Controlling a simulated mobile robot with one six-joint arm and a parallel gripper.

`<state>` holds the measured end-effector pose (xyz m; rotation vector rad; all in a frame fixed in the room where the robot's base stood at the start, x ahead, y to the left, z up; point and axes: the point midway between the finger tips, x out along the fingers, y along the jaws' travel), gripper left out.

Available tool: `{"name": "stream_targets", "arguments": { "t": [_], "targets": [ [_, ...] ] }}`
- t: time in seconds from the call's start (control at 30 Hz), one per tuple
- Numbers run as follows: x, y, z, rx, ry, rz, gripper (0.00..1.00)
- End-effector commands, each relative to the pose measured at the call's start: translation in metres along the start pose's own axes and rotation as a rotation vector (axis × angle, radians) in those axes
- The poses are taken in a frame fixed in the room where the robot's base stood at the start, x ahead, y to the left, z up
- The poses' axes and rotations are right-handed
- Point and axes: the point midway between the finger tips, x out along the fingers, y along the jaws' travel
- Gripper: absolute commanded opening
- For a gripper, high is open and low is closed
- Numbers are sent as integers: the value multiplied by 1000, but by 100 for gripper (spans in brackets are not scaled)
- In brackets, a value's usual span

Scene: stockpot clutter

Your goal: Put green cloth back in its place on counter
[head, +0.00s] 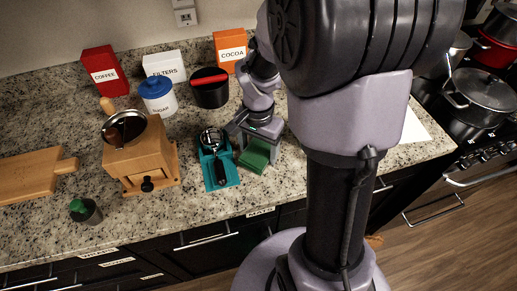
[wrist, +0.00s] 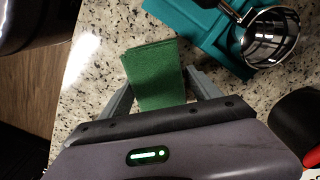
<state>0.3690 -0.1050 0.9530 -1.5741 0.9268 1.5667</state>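The green cloth (head: 254,158) is a folded, block-like pad near the front of the granite counter, just right of the teal stand. In the wrist view the cloth (wrist: 153,72) lies between my gripper's two grey fingers, which touch its left and right sides. My gripper (head: 261,146) points down at the cloth and looks shut on it. I cannot tell whether the cloth rests on the counter or is slightly above it. No marked place for the cloth is clear in these views.
A teal stand (head: 218,180) with a metal portafilter (wrist: 272,36) is close on the left. Bare counter (head: 225,212) shows in front.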

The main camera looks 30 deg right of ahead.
Motion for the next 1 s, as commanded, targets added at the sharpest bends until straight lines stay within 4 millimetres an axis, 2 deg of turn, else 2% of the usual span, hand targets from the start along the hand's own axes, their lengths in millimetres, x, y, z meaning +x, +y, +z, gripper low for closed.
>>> {"name": "stream_targets", "arguments": {
  "t": [0.37,0.47,0.7,0.87,0.97,1.0],
  "targets": [
    [-6,0,0,0,-1,1,85],
    [-26,0,-1,1,2,-2,85],
    [-96,0,0,1,1,-2,85],
    [-120,0,0,0,0,0,85],
    [-135,-1,10,-34,14,-27,85],
    [-147,-3,23,-78,32,-60,85]
  ]
}}
